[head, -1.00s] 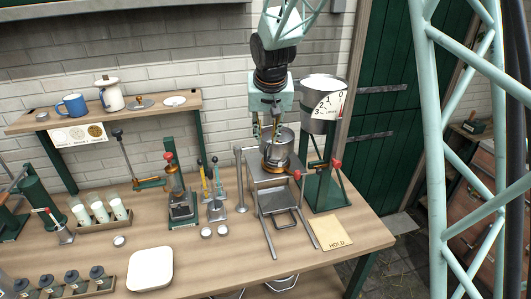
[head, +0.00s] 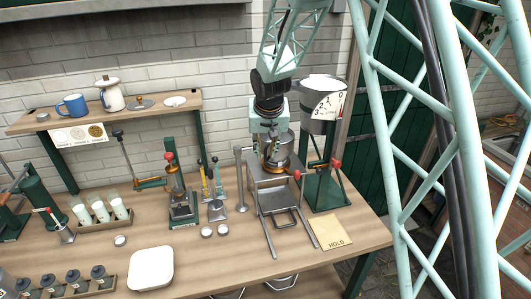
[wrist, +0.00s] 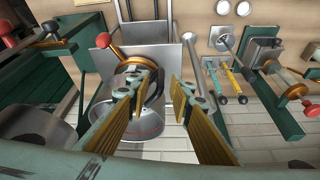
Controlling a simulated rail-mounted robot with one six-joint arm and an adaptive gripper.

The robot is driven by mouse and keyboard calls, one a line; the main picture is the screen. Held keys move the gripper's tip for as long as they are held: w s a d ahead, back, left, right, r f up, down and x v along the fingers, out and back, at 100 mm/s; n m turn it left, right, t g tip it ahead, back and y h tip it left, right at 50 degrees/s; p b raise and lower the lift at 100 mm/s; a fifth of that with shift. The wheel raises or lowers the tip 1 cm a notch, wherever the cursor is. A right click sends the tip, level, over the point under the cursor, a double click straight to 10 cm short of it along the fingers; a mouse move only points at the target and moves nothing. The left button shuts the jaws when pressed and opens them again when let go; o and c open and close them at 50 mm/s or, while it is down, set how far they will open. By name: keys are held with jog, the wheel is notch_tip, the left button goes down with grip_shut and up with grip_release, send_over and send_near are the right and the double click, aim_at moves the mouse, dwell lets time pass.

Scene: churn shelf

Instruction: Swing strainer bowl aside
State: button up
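The strainer bowl, a round metal bowl (head: 286,145), sits over a metal stand (head: 278,182) at the right part of the bench. It also shows in the wrist view (wrist: 140,124), partly behind my left finger. A gold ring and a short lever with a red knob (wrist: 104,40) are beside it. My gripper (head: 268,158) is at the bowl's left side in the head view, pointing down. In the wrist view my gripper (wrist: 164,78) is open, its yellow-padded fingers apart. One finger overlaps the bowl in the picture; I cannot tell whether it touches.
A thin metal post (head: 240,180) and small upright tools (head: 211,185) stand on the left. A HOLD card (head: 331,232) lies in front right. The bench front near the white pad (head: 151,268) is fairly clear.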

jog(key=shift+w+f, duration=0.2)
jog(key=shift+f, duration=0.3)
grip_shut()
